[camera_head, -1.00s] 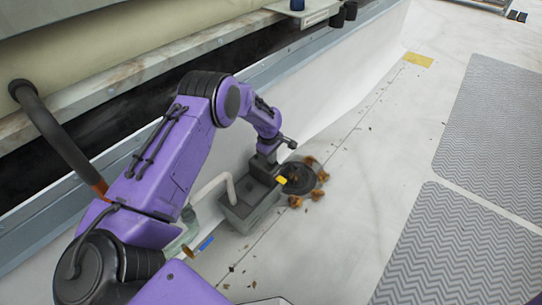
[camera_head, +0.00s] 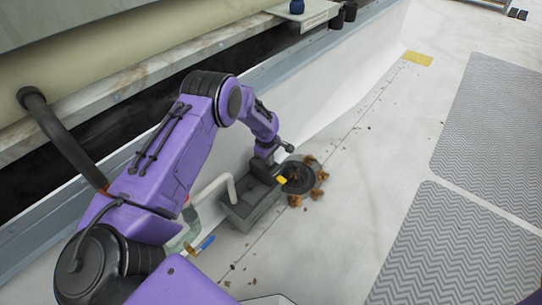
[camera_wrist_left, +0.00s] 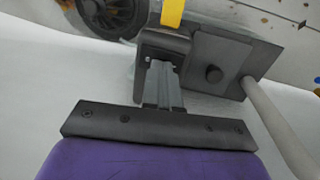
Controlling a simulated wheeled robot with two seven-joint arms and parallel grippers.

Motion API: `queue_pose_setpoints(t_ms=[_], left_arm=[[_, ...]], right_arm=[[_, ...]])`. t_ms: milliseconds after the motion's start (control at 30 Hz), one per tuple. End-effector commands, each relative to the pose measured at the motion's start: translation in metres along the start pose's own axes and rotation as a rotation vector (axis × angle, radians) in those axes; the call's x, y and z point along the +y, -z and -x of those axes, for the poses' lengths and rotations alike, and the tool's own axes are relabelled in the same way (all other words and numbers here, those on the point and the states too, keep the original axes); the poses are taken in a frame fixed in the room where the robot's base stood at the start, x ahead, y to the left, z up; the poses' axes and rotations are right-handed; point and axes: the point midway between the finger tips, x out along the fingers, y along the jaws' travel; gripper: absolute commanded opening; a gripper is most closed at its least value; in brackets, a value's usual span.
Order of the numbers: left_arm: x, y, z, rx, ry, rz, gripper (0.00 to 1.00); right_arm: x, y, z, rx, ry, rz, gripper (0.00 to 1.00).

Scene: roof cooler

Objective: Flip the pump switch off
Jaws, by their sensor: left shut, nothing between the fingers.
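The pump (camera_head: 252,207) is a grey box on the pale roof floor by the white wall, with a white pipe (camera_head: 213,188) rising from it. A small yellow piece (camera_head: 281,180), perhaps the switch, shows at its far end. My left gripper (camera_head: 267,178) is over that end of the box, pointing down. In the left wrist view the shut, empty fingers (camera_wrist_left: 161,86) are close to the box (camera_wrist_left: 222,58) and the yellow piece (camera_wrist_left: 172,12). I cannot tell whether they touch. The gripper hides part of the box top. My right gripper is out of view.
A round dark drain (camera_head: 297,178) with brown leaves around it lies beside the pump. A blue-handled valve (camera_head: 207,242) is nearer me. A ledge with a blue cup (camera_head: 296,6) runs above the wall. Grey mats (camera_head: 445,245) lie on open floor at right.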

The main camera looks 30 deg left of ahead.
Motion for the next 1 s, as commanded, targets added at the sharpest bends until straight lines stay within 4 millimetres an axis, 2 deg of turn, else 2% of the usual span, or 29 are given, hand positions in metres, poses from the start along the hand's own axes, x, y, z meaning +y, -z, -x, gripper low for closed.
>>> queue_pose_setpoints(t_ms=[367, 600, 667, 900, 1000], left_arm=[[0.0, 0.0, 0.003, 0.001, -0.002, 0.0, 0.0], [0.003, 0.01, 0.058, 0.004, -0.001, 0.017, 0.0], [0.007, 0.009, 0.067, 0.004, -0.003, 0.016, 0.0], [0.018, 0.009, 0.117, 0.003, -0.001, 0.014, 0.0], [0.021, 0.009, 0.13, 0.003, -0.001, 0.015, 0.0]], right_arm=[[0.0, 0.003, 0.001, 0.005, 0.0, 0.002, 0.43], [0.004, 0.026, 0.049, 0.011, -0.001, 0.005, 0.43], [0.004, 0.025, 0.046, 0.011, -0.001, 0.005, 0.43], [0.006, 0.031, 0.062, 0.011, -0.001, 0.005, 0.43], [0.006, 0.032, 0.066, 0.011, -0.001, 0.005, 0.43]])
